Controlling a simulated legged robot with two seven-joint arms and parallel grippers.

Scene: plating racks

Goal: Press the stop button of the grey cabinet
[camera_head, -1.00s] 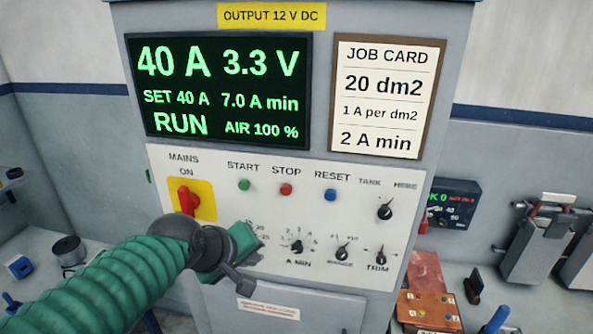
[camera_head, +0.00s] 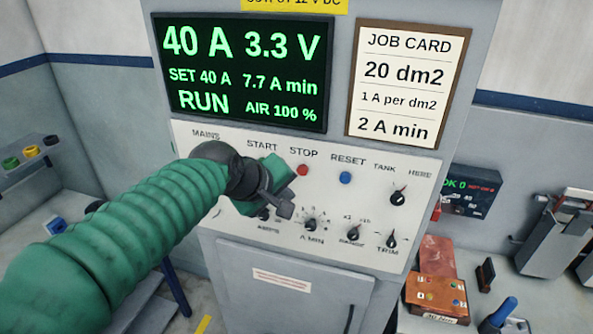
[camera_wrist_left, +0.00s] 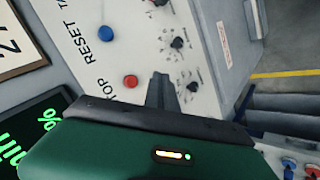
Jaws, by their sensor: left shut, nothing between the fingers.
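The grey cabinet (camera_head: 232,262) stands ahead with a white control panel (camera_head: 388,262). Its red stop button (camera_head: 302,170) sits under the STOP label, left of the blue reset button (camera_head: 345,178). My left gripper (camera_head: 274,176) is in front of the panel, just left of the stop button, and hides the start button and mains switch. In the left wrist view, my shut, empty fingers (camera_wrist_left: 160,90) point towards the panel beside the red stop button (camera_wrist_left: 130,82). I cannot tell whether they touch the panel. My right gripper is not in view.
The display (camera_head: 240,72) reads RUN, 40 A, 3.3 V and 7.7 A min. A job card (camera_head: 406,84) hangs beside it. Several knobs line the lower panel, including a tank selector (camera_head: 398,198). A bench with a brown box (camera_head: 437,291) stands at right.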

